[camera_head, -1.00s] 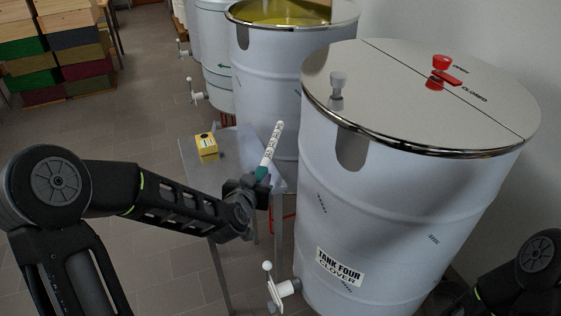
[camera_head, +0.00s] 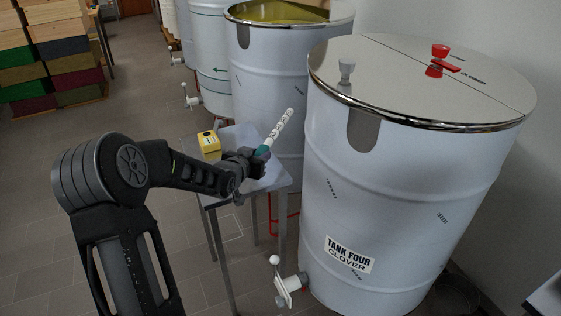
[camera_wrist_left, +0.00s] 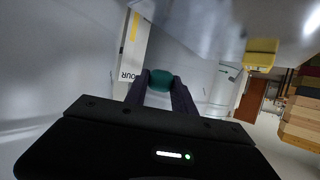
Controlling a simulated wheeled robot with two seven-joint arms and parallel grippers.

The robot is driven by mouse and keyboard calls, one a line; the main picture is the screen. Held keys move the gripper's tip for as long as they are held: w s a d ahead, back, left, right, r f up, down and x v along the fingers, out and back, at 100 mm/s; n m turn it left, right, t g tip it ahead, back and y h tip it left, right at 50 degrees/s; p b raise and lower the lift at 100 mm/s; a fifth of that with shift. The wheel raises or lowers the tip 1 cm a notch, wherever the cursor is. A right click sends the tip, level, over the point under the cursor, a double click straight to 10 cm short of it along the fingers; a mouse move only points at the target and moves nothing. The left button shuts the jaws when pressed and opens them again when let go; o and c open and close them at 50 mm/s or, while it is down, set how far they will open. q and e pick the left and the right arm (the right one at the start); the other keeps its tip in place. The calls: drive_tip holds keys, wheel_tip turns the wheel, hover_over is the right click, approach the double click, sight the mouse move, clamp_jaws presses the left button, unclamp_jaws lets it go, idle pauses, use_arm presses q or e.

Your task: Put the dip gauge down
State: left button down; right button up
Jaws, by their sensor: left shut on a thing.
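The dip gauge (camera_head: 278,129) is a white marked stick with a green grip. My left gripper (camera_head: 258,157) is shut on the green grip, over the far right part of a small grey table (camera_head: 270,181). The gauge is tilted, its white end pointing up and right in front of a tank. In the left wrist view the green grip (camera_wrist_left: 162,80) sits between the two dark fingers. I cannot tell how far the gauge is above the table. My right gripper is not in view.
A yellow box (camera_head: 209,142) stands on the table's left side. The large tank four (camera_head: 400,190), with a closed lid and a tap (camera_head: 289,286), stands close on the right. An open tank (camera_head: 270,80) of yellow liquid stands behind the table. Stacked coloured crates (camera_head: 50,60) are far left.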

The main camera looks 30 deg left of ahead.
use_arm(q)
hover_over(260, 187)
drive_tip(key=shift+w+f+p, duration=0.15)
drive_tip(key=shift+f+p, duration=0.2)
drive_tip(key=shift+f, duration=2.55)
wheel_tip(260, 187, down, 4)
drive_tip(key=shift+r, duration=0.2)
drive_tip(key=shift+f, duration=0.3)
